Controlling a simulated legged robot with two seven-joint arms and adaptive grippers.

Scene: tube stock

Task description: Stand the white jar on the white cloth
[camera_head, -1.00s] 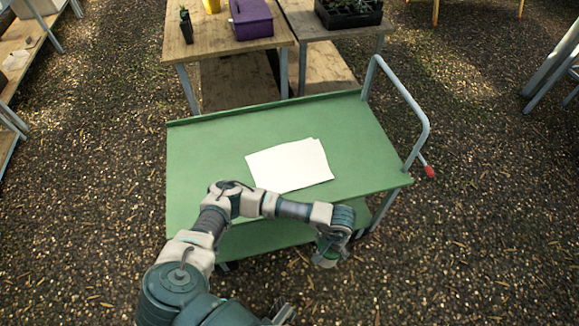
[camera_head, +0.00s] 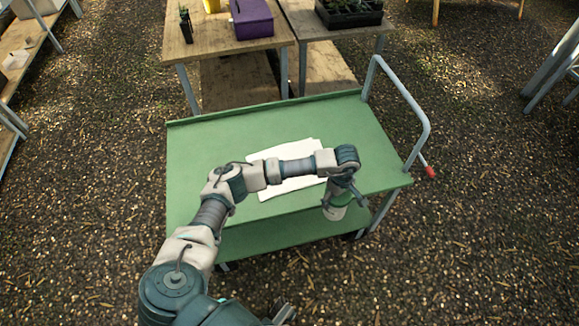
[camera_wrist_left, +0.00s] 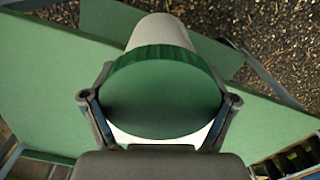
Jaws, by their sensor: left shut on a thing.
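The white jar (camera_head: 335,212) with a green lid hangs below my left gripper (camera_head: 340,192), at the front right edge of the green cart. In the left wrist view, my left gripper (camera_wrist_left: 158,110) is shut on the jar, with a finger on each side of its green lid (camera_wrist_left: 160,90). The jar's white body (camera_wrist_left: 160,32) shows beyond the lid. The white cloth (camera_head: 300,144) lies on the cart top, and my left forearm covers part of it. My right gripper is not clearly in view.
The green cart top (camera_head: 210,135) is bare around the cloth. A grey handle (camera_head: 425,110) with a red end rises at its right. Wooden tables stand behind, with a purple box (camera_head: 251,18) and a black plant tray (camera_head: 348,14).

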